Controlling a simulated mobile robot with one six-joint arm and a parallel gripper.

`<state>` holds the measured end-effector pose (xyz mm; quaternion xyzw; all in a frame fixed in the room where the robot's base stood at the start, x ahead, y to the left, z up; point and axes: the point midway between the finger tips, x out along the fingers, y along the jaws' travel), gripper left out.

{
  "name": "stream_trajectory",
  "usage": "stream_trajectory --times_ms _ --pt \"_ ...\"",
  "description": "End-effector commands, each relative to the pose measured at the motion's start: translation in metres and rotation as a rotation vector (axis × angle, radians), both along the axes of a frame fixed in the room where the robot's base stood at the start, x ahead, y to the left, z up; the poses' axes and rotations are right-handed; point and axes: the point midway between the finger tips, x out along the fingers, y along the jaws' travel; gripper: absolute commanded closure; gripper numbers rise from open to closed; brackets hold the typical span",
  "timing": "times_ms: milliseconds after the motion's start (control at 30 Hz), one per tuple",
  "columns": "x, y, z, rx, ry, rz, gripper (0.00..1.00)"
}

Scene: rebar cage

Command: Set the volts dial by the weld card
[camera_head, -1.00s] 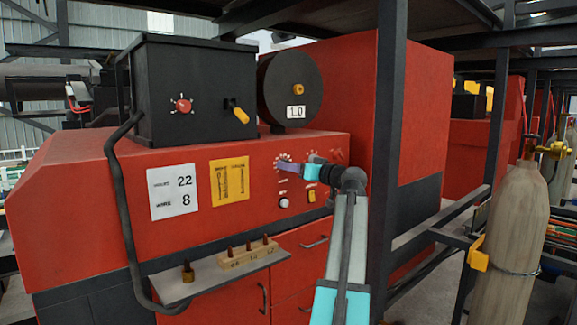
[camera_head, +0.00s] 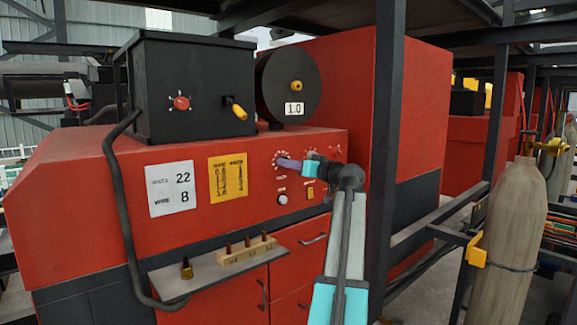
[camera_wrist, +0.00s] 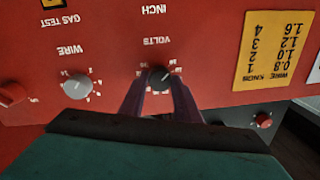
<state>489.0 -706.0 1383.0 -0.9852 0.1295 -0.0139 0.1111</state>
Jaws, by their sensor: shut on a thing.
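The weld card (camera_head: 172,202) is a white sheet on the red welder front, reading VOLTS 22 and WIRE 8. The volts dial (camera_wrist: 159,78) is a dark knob with a pale pointer line, under an upside-down VOLTS label in the wrist view. The pointer slants to the upper right there; the scale numbers are too small to read. My gripper (camera_wrist: 157,84) is shut on this knob, one finger on each side. In the head view, my gripper (camera_head: 284,163) reaches the panel's upper right, and its fingers hide most of the dial.
The grey wire dial (camera_wrist: 77,87) sits beside the volts dial. A yellow card (camera_head: 228,178) lists wire and knob values. A shelf (camera_head: 172,283) with small brass pieces juts out below. A dark post (camera_head: 388,150) stands close to my arm's right.

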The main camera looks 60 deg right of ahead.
Motion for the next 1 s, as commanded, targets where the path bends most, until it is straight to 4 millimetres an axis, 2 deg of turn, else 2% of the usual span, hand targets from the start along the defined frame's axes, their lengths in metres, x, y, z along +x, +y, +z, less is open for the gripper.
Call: stream_trajectory --times_ms 367,1000 --pt "0.0045 0.0005 0.0040 0.182 -0.071 0.004 0.93" --pt "0.0044 0.0012 0.0062 0.741 -0.256 0.003 0.93"
